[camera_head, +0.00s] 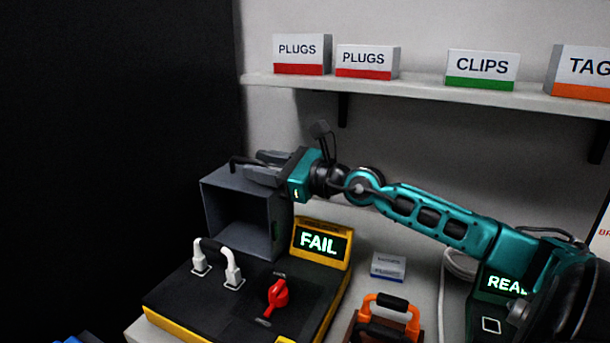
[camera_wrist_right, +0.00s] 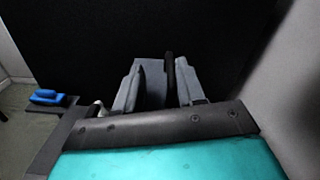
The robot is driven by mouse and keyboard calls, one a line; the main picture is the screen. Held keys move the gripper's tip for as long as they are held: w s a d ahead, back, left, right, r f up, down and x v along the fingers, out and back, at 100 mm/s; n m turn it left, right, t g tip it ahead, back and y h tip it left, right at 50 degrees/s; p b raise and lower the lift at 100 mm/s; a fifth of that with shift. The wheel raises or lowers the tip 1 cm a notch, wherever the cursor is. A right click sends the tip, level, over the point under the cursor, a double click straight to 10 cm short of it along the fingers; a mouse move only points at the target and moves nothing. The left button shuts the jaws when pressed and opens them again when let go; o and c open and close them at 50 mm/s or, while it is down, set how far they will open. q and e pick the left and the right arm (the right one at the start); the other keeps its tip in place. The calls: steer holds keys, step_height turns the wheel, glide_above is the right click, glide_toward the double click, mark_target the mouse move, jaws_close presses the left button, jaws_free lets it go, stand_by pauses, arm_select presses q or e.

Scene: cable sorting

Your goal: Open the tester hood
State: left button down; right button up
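The tester (camera_head: 255,320) is a black and yellow box with a green FAIL display (camera_head: 320,243) and a red knob (camera_head: 278,297). Its grey hood (camera_head: 240,215) stands tilted up at the tester's back, its hollow inside facing forward. My right gripper (camera_head: 262,162) is at the hood's top edge, by a black handle (camera_head: 238,160). In the right wrist view its grey fingers (camera_wrist_right: 157,90) stand apart, with a dark bar (camera_wrist_right: 169,72) between them, close to the right finger. Firm contact cannot be told. My left gripper is not in view.
Two white plugs (camera_head: 217,263) joined by a black cable stand on the tester's left part, in front of the hood. A shelf (camera_head: 430,92) with labelled boxes runs above my right arm. An orange-handled item (camera_head: 390,303) and a small box (camera_head: 388,266) are right of the tester.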

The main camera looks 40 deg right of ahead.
steer(key=b+v, duration=0.2)
steer(key=v, duration=0.9)
steer(key=shift+s+b, duration=0.25)
steer(key=shift+b, duration=0.15)
stand_by(0.4)
